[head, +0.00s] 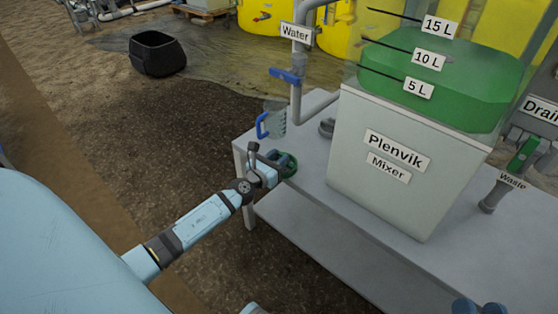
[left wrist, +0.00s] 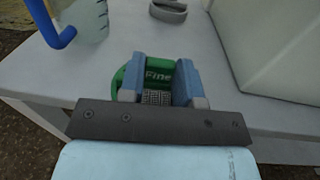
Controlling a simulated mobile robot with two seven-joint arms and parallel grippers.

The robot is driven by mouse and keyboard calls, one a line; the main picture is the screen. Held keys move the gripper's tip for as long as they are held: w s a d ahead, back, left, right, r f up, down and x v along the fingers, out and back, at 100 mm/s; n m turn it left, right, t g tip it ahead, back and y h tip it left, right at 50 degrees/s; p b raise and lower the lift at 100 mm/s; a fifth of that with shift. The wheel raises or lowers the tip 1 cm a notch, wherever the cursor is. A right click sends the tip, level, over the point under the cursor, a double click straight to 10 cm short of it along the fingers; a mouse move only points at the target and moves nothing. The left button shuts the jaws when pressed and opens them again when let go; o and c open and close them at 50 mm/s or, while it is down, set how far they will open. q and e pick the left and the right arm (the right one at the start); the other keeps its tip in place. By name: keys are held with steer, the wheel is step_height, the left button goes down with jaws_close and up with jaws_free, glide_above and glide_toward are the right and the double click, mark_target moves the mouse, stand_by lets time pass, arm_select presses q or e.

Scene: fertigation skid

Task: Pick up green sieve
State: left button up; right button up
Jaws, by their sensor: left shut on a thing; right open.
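The green sieve (head: 289,166) is a round green piece at the near left corner of the grey bench. In the left wrist view the sieve (left wrist: 157,75) carries the label "Fine" and a grey mesh. My left gripper (head: 272,166) is shut on the sieve, with one blue-grey finger on each side of the label. The fingers hide part of the sieve. I cannot tell whether it rests on the bench top or is just above it. My right gripper is not clearly in view.
A clear jug with a blue handle (head: 263,126) stands close behind the sieve. A grey ring-shaped part (head: 327,127) sits behind it. The Plenvik mixer tank (head: 395,165) stands to the right. The bench (head: 310,195) is clear before the tank. Blue rounded tops (head: 480,307) show at the bottom edge.

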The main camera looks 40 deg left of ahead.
arm_select(q)
steer(key=o, duration=1)
steer(key=s+b, duration=0.1)
steer(key=s, duration=1.2)
steer(key=shift+s+a, duration=0.15)
steer(key=shift+s, duration=0.2)
